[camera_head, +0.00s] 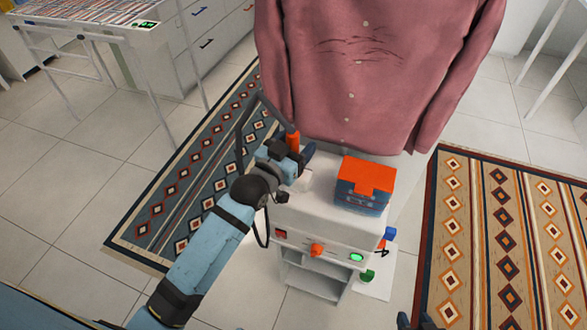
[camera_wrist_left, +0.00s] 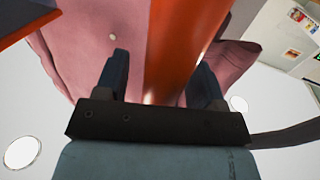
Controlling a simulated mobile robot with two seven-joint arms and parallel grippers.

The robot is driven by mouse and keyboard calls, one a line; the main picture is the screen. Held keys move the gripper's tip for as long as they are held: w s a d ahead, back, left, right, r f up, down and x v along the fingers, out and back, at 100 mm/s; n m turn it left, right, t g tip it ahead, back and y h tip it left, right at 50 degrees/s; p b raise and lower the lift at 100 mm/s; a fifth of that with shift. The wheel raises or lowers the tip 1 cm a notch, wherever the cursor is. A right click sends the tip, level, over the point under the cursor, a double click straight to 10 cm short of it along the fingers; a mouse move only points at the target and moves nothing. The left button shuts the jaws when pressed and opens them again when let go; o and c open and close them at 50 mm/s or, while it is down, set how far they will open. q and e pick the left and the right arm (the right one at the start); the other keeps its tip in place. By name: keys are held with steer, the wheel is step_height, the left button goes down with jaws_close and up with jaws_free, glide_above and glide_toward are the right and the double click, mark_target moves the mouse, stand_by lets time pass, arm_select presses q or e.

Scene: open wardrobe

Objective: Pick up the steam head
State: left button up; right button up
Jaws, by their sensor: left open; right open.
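The steam head (camera_head: 292,139) appears to be the small upright orange piece above the left of the white steamer unit (camera_head: 300,208). My left gripper (camera_head: 293,153) is at its lower end, with its fingers open. In the left wrist view an orange shaft (camera_wrist_left: 178,45) stands between the two open fingers (camera_wrist_left: 160,75); contact cannot be made out. The rest of the steam head is hidden by the gripper or out of view. Only dark tips of what seems to be my right gripper (camera_head: 425,321) show at the bottom edge, open.
A blue box with an orange top (camera_head: 366,182) stands on the unit, right of my left gripper. A wrinkled pink shirt (camera_head: 375,70) hangs just behind. A dark hose (camera_head: 240,140) loops left of the gripper. Patterned rugs (camera_head: 510,240) lie on the tiled floor.

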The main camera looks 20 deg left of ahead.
arm_select(q)
steer(key=shift+w+d, duration=0.1)
steer(key=shift+w, duration=0.2)
jaws_close()
arm_select(e)
steer(key=shift+a, duration=0.1)
arm_select(q)
steer(key=shift+r, duration=0.1)
